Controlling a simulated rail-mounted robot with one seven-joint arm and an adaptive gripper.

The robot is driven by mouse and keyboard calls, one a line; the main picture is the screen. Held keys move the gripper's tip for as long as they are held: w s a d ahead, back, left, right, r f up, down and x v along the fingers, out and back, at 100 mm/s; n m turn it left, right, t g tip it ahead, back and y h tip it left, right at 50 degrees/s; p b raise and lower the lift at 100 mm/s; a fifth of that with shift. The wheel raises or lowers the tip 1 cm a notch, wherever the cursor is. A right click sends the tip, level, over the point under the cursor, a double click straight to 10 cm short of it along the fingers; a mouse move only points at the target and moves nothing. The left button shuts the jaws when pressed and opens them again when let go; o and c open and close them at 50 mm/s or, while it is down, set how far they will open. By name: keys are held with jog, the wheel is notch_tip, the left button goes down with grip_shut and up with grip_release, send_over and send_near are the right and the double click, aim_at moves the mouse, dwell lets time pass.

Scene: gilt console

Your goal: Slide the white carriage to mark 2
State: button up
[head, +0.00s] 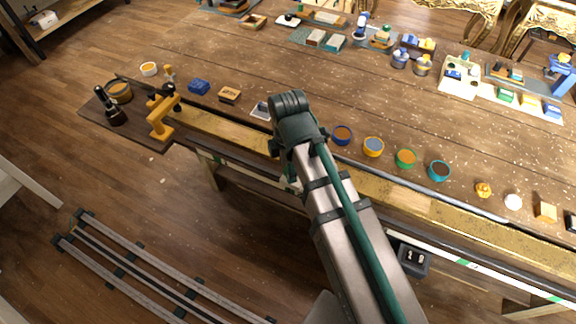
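I cannot make out the white carriage for certain. My gripper's fingers are hidden beneath the arm's end.
Several small colored bowls (373,147) stand right of my arm's end on the wooden table (270,60). A yellow clamp-like tool (160,115) and a brown block (229,95) stand to the left. A dark socket box (413,259) hangs below the front edge. Floor rails (150,266) lie at lower left.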

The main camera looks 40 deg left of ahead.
jog(key=shift+r, duration=0.1)
notch_tip(320, 180, up, 12)
dwell(0.7)
dwell(0.3)
